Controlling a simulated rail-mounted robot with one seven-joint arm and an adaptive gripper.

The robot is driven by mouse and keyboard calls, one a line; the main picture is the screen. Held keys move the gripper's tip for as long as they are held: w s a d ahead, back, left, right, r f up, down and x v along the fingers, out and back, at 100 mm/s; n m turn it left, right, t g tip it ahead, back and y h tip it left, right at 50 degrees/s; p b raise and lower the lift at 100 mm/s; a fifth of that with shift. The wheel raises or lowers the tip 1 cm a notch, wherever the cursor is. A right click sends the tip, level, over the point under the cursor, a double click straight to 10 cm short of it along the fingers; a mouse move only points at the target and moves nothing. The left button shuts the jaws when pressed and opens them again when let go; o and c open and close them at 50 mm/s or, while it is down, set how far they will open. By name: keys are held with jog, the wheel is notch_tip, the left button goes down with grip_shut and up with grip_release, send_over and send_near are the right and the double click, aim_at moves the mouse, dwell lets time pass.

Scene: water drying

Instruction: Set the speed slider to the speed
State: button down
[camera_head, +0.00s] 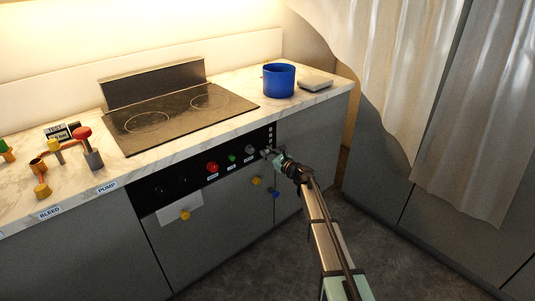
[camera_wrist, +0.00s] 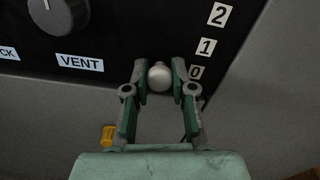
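The speed slider's round, pale metal knob (camera_wrist: 159,77) sits on the black control panel, level with the 0 mark (camera_wrist: 195,72) of the number scale. The 1 mark (camera_wrist: 206,47) and 2 mark (camera_wrist: 219,15) stand above it. My gripper (camera_wrist: 160,73) has one finger on each side of the knob, and both fingertips appear to touch it. In the head view, my gripper (camera_head: 269,154) is at the right end of the panel, and it partly hides the knob and the lower scale.
A grey dial (camera_wrist: 60,12) labelled VENT (camera_wrist: 80,63) is left of the slider. Red (camera_head: 212,168) and green (camera_head: 232,158) buttons are further left. A blue pot (camera_head: 279,81) stands on the counter above. A curtain (camera_head: 395,70) hangs at the right; the floor (camera_head: 250,265) is clear.

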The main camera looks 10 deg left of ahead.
notch_tip(320, 180, up, 6)
jog(key=shift+r+p, duration=0.1)
jog(key=shift+p, duration=0.8)
jog(key=c, duration=0.9)
grip_release()
jog(key=shift+c, duration=0.2)
jog(key=v, duration=1.2)
jog(key=shift+a+n, duration=0.1)
jog(key=shift+n, duration=0.2)
